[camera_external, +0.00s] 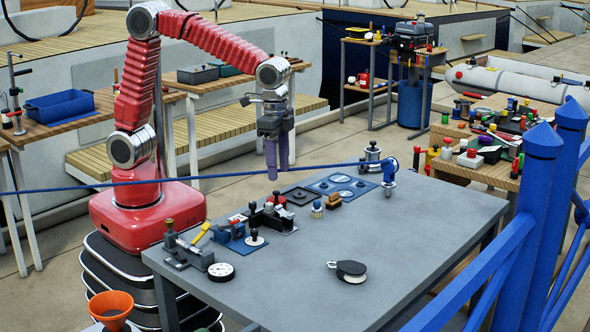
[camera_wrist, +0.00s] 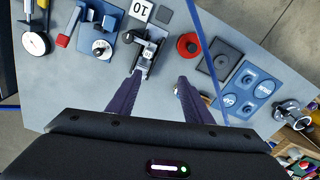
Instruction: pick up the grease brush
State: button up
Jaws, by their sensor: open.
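My gripper (camera_external: 277,177) is open above the far side of the grey table, pointing down, with its purple fingers apart. In the wrist view my gripper (camera_wrist: 160,76) has only bare grey table showing between its fingertips. A small round piece with a blue top and a pale, bristle-like lower part (camera_external: 317,210) stands on the table, right of and nearer the camera than my gripper. A brown block-like piece (camera_external: 334,201) lies beside it. I cannot tell for certain which of these is the grease brush. In the wrist view my right finger may hide part of them.
A black fixture with knobs (camera_external: 272,217) stands close by my gripper. A black tray (camera_external: 300,196) and a blue recessed tray (camera_external: 325,186) lie beyond. A vise-like tool (camera_external: 190,250), a white dial (camera_external: 221,272) and a pulley block (camera_external: 350,271) are nearer. The table's right side is clear.

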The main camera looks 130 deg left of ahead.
jog(key=g, duration=0.1)
send_over(319, 201)
jog(key=d, duration=0.1)
jog(key=f, duration=0.3)
jog(key=shift+s, duration=0.3)
jog(key=shift+m+g, duration=0.4)
jog(key=shift+m, duration=0.2)
jog(key=r, duration=0.1)
jog(key=w+a+r, duration=0.1)
jog(key=r, duration=0.1)
jog(key=shift+w+a+r, duration=0.2)
jog(key=shift+w+r, duration=0.05)
jog(key=shift+r, duration=0.15)
jog(key=f, duration=0.5)
jog(key=s+f, duration=0.1)
jog(key=f, duration=0.2)
jog(key=shift+d+f, duration=0.1)
jog(key=shift+f, duration=0.2)
